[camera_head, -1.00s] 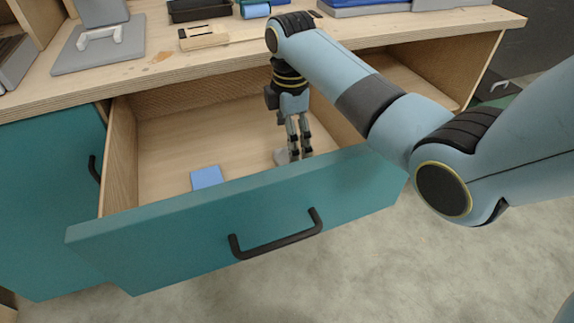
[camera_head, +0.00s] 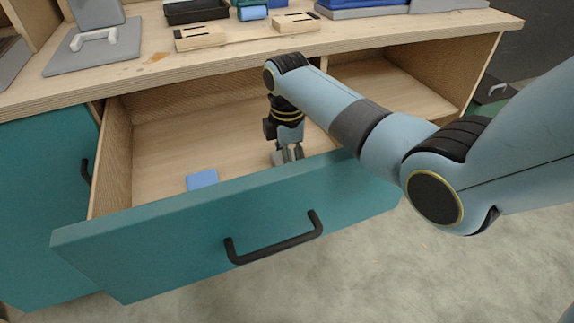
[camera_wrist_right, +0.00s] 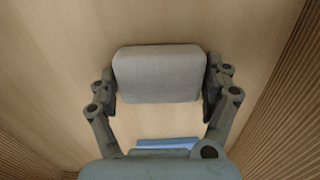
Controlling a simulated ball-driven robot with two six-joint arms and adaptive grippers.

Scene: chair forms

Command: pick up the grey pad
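The grey pad (camera_wrist_right: 160,73) lies flat on the floor of the open drawer (camera_head: 160,150). In the wrist view it is a rounded grey block. My right gripper (camera_wrist_right: 160,88) is over it, pointing down, with one finger at each side of the pad. The fingers are spread about as wide as the pad; whether they touch it I cannot tell. In the head view the right gripper (camera_head: 289,157) is low in the drawer and its fingers mostly cover the pad (camera_head: 278,159). My left gripper is not in view.
A blue pad (camera_head: 202,179) lies to the left in the same drawer, near its teal front (camera_head: 170,230). The drawer front with its black handle (camera_head: 275,243) stands close to the gripper. The worktop above holds wooden blocks (camera_head: 200,38) and a black tray (camera_head: 196,11).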

